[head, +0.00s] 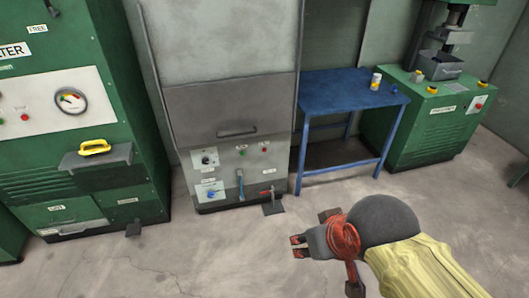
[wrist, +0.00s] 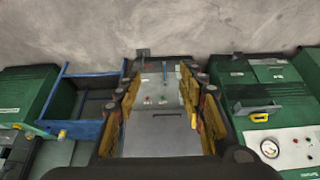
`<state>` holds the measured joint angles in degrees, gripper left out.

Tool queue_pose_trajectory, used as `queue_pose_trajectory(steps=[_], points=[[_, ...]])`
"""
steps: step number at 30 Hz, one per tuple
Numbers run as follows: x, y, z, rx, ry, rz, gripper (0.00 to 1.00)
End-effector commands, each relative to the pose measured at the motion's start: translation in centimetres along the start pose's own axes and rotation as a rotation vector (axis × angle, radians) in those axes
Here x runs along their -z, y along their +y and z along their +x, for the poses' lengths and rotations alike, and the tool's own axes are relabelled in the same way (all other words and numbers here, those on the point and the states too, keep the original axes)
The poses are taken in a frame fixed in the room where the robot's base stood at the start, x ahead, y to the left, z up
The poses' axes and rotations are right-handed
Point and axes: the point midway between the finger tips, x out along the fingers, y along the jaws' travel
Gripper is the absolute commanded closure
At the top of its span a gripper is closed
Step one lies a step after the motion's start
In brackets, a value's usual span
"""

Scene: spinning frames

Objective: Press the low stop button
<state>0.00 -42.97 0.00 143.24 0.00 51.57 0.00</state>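The grey cabinet (head: 225,175) stands straight ahead, with a light control panel low on its front. A small red button (head: 264,150) sits at the panel's upper right, near a green one (head: 241,153). I cannot read the labels, so I cannot tell which control is the low stop button. Lower down are a blue lever (head: 240,182) and a red-handled part (head: 267,190). My gripper (head: 299,246) is in front and to the right of the cabinet, apart from it, touching nothing. In the wrist view its fingers (wrist: 165,110) are spread, empty, with the cabinet between them.
A green machine (head: 90,190) with a gauge and a red button (head: 25,117) stands left. A blue table (head: 340,90) with a small can (head: 376,81) stands right. Beyond it, a green press (head: 435,130) carries another red button (head: 478,106). The concrete floor (head: 200,250) in front is clear.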

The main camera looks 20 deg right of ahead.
Motion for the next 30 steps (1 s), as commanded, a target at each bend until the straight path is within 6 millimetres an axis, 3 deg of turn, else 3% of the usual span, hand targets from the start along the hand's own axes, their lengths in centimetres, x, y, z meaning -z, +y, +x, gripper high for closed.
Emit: queue_pose_trajectory(steps=[22, 30], points=[[0.00, 0.00, 0.00, 0.000, 0.000, 0.000, 1.00], [0.00, 0.00, 0.00, 0.000, 0.000, 0.000, 1.00]])
